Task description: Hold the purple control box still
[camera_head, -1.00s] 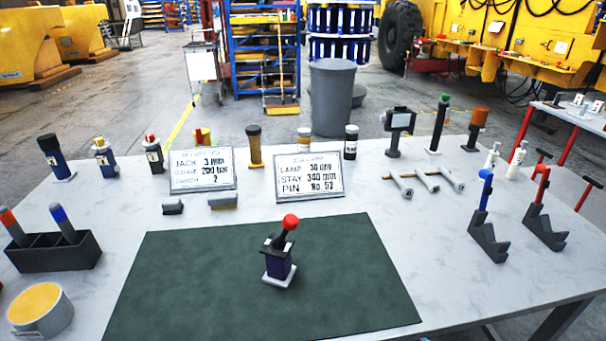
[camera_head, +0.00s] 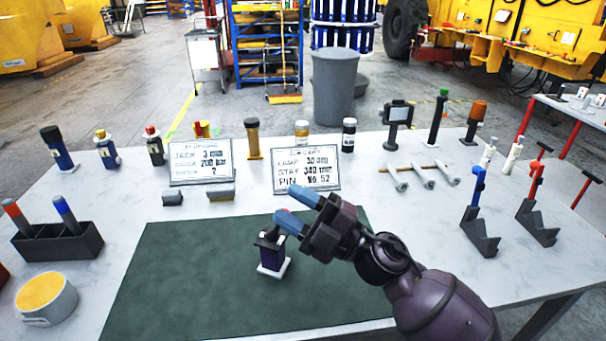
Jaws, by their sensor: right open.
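My right gripper (camera_head: 296,208) reaches in from the lower right, above and slightly right of the box. Its two blue-tipped fingers are apart with nothing seen clamped between them. One fingertip overlaps the stick in the picture; I cannot tell whether it touches. My left gripper is not in view.
Two white signs (camera_head: 307,177) stand behind the mat. Bottles and lamps line the table's back. A dark holder (camera_head: 58,243) and a yellow-topped round tin (camera_head: 45,298) are at left. Blue-handled (camera_head: 477,215) and red-handled clamps stand at right. The mat's left part is bare.

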